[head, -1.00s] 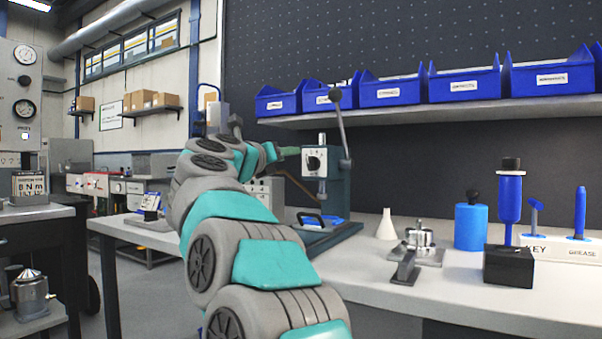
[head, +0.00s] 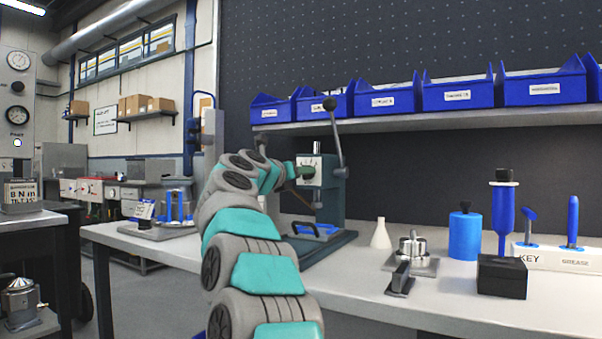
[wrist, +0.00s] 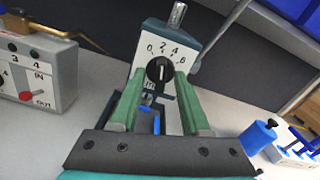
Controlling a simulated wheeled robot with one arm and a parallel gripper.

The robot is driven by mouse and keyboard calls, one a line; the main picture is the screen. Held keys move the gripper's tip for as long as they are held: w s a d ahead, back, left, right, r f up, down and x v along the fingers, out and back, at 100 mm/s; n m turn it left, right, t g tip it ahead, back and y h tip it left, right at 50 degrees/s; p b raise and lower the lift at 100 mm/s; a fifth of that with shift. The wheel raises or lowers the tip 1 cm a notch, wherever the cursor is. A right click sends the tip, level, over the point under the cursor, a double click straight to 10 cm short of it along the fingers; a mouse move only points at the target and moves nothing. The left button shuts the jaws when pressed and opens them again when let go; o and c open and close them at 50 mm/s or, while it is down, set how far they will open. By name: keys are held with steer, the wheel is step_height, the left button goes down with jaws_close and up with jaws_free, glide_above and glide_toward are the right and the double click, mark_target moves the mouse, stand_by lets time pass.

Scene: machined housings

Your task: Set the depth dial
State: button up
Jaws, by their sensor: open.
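The depth dial is a black round knob (wrist: 159,69) on a white plate marked 0, 2, 4, 6, on the front of a green-grey press (head: 330,183). Its pale pointer mark stands near upright in the wrist view, roughly towards the 2; the exact setting is hard to read. My gripper (wrist: 160,84) is open, its two green fingers left and right of the knob in that view. I cannot tell whether the tips reach or touch it. In the head view my gripper (head: 292,171) is just left of the dial plate (head: 308,163) and covers part of it.
The press has a long ball-ended lever (head: 337,138) and a blue piece (head: 318,230) on its base. A grey box with numbered switches (wrist: 38,75) stands left in the wrist view. A white cone (head: 381,235), metal fixture (head: 413,248) and blue canister (head: 465,236) stand to the right.

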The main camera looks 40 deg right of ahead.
steer(key=shift+c, duration=0.2)
jaws_close()
stand_by(0.4)
